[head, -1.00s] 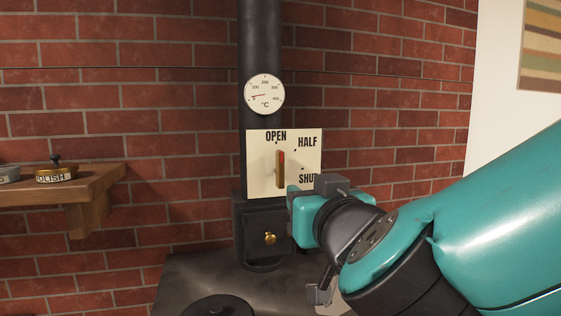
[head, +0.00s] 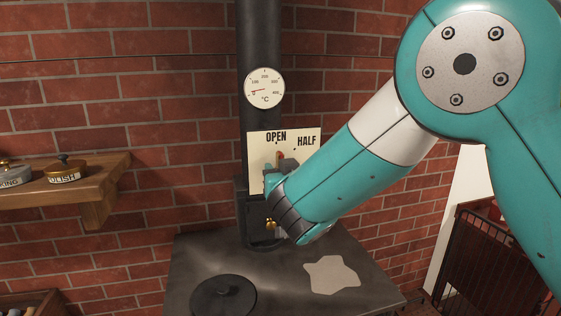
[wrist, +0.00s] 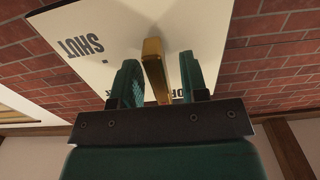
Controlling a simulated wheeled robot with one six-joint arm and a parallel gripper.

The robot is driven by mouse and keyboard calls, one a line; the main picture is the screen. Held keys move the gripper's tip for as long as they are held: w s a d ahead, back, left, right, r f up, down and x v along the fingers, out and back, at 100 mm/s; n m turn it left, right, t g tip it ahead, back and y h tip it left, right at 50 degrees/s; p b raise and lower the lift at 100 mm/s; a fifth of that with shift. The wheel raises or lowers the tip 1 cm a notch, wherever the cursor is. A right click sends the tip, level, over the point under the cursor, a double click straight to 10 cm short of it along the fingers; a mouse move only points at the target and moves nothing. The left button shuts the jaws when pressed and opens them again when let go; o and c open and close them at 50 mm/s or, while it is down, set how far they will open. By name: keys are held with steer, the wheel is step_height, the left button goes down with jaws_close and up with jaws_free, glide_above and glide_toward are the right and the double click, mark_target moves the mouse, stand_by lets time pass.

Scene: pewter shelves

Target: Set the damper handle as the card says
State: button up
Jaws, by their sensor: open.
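The damper handle is a brass bar with a red tip (head: 280,156), on a cream plate (head: 258,150) fixed to the black stovepipe. The tip stands upright, just under the word OPEN. HALF is to its right; SHUT is hidden behind my arm in the head view but shows on the plate (wrist: 105,25) in the wrist view. My gripper (head: 281,170) is at the plate. In the wrist view its open teal fingers (wrist: 160,82) stand either side of the brass handle (wrist: 154,65), with a gap visible on each side. I see no separate instruction card.
A round temperature gauge (head: 264,88) sits above the plate. A brass knob (head: 271,225) is below my gripper. The dark stove top (head: 190,262) bears a black round lid (head: 223,296) and a pale irregular patch (head: 332,275). A wooden shelf (head: 100,183) holds a polish tin (head: 65,171) at left.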

steer(key=shift+w, duration=0.1)
jaws_close()
